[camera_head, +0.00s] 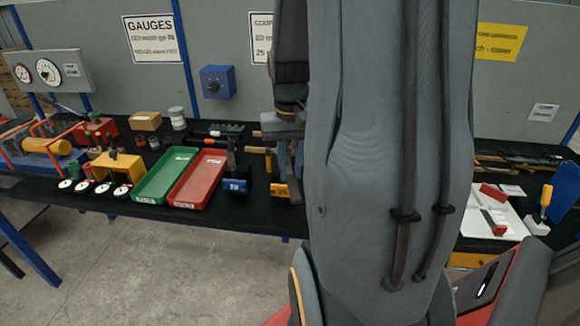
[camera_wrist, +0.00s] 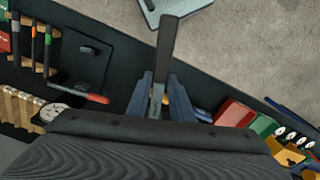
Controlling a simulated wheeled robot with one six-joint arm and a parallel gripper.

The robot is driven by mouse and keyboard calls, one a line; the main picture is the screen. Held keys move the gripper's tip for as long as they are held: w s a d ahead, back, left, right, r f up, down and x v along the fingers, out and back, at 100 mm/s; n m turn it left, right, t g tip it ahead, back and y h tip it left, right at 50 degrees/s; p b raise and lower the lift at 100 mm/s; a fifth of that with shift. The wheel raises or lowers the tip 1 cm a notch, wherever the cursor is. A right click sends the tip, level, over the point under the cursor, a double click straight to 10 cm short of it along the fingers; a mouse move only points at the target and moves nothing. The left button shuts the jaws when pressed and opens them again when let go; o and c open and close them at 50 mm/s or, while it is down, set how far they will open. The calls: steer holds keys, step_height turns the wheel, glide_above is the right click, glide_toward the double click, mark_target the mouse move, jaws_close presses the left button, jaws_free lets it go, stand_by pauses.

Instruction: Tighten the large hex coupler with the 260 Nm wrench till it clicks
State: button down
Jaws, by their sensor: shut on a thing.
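My gripper (camera_wrist: 165,97) is shut on a flat grey bar (camera_wrist: 165,45), which points up and away between the blue-grey fingers. I cannot tell whether this bar is the 260 Nm wrench. In the head view my gripper (camera_head: 290,160) shows only partly beside my arm, over the dark bench near a yellow block marked 25 (camera_head: 283,191). Long tools with orange and green ends (camera_wrist: 40,45) lie at the left of the wrist view, and a red-ended tool (camera_wrist: 97,98) lies near them. I cannot make out the large hex coupler; my arm hides the middle of the bench.
A blue block marked 20 (camera_head: 236,186), a red tray (camera_head: 199,180) and a green tray (camera_head: 166,175) stand left of my gripper. Several dial gauges (camera_head: 84,186) line the bench front. A white tray (camera_head: 490,218) lies right. Floor in front is bare.

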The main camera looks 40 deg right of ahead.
steer(key=shift+f+b, duration=0.4)
steer(key=shift+f, duration=0.6)
steer(key=shift+w+a, duration=0.1)
stand_by(0.3)
steer(key=w+a+m, duration=0.5)
steer(key=w+m, duration=0.2)
steer(key=m, duration=0.1)
steer(key=shift+p, duration=0.45)
stand_by(1.8)
steer(key=shift+s+p, duration=0.2)
steer(key=shift+p, duration=0.1)
steer(key=shift+r, duration=0.1)
step_height(320, 180, up, 9)
steer(key=p, duration=0.2)
stand_by(1.8)
